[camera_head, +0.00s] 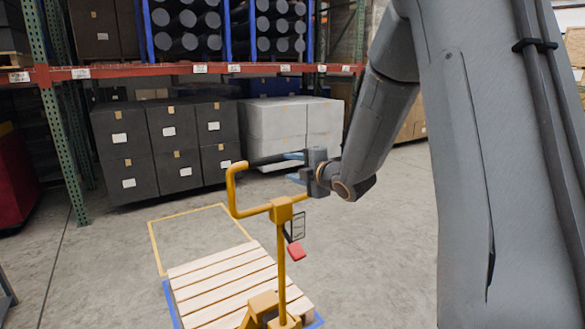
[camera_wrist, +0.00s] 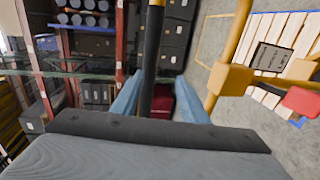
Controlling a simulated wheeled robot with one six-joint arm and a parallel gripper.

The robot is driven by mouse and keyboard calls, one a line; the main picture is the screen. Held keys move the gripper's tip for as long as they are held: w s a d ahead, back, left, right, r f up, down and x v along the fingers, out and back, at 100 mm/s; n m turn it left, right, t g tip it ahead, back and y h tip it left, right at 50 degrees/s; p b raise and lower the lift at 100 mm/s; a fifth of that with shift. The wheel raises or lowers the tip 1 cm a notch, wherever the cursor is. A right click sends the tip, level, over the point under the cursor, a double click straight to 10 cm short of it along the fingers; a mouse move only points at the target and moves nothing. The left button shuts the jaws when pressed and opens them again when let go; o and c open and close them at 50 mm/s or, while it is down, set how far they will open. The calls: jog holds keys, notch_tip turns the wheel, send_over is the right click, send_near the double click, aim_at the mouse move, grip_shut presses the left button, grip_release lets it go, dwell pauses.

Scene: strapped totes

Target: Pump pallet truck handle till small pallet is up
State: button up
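The pallet truck handle (camera_head: 281,240) is a yellow post with a bent loop and a black grip bar (camera_head: 262,160). The grip bar also runs upright through the wrist view (camera_wrist: 151,55). My gripper (camera_head: 293,168) is at the right end of the bar. Its blue fingers (camera_wrist: 158,92) stand on either side of the bar, with a gap visible on the right finger's side. The small pallet (camera_head: 222,283), of light wooden slats with blue at its edges, lies low at the truck's base. Its height off the floor cannot be told.
A black-framed plate (camera_head: 298,226) and a red tab (camera_head: 296,252) are on the handle post. A yellow floor outline (camera_head: 152,246) lies behind the pallet. Dark boxes (camera_head: 170,150), pale boxes (camera_head: 285,120) and a rack (camera_head: 200,69) stand further back. Floor on the right is clear.

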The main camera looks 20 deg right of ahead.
jog(key=b+v, duration=0.2)
jog(key=v, duration=0.5)
jog(key=shift+s+a, duration=0.2)
jog(key=shift+s, duration=0.15)
jog(key=shift+r, duration=0.1)
